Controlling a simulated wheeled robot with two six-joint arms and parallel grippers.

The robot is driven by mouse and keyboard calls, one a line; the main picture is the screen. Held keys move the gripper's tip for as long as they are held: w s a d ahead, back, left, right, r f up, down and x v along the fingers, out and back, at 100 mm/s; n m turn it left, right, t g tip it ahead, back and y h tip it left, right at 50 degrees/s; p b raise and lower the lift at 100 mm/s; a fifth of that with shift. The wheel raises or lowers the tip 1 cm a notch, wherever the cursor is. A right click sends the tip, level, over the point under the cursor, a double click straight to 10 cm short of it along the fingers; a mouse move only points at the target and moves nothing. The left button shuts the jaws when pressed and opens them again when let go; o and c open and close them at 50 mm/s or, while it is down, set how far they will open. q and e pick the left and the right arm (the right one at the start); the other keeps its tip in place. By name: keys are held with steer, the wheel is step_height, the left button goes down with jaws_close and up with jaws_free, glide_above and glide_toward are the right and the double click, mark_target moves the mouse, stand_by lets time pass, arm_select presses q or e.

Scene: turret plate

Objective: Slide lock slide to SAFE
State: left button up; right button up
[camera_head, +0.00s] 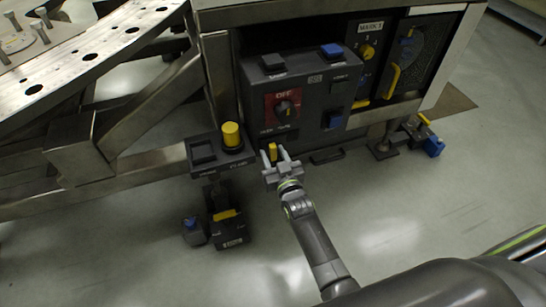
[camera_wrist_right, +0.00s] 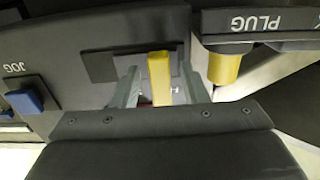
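The lock slide is a small upright yellow tab (camera_head: 272,151) low on the front of the dark control box (camera_head: 345,95). In the right wrist view the yellow tab (camera_wrist_right: 159,77) stands in front of a dark plate (camera_wrist_right: 105,67). My right gripper (camera_head: 275,156) is at the tab with its fingers apart, one on each side. In the wrist view the gripper (camera_wrist_right: 161,92) shows gaps between the tab and both fingers. Any SAFE marking is not readable. My left gripper is not in view.
The box carries a red OFF panel with a rotary knob (camera_head: 284,109) and blue buttons (camera_head: 332,120). A yellow plug (camera_head: 231,135) stands on a bracket left of the tab. Steel frame beams (camera_head: 150,165) run at left.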

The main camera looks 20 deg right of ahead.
steer(key=shift+w, duration=0.45)
jaws_close()
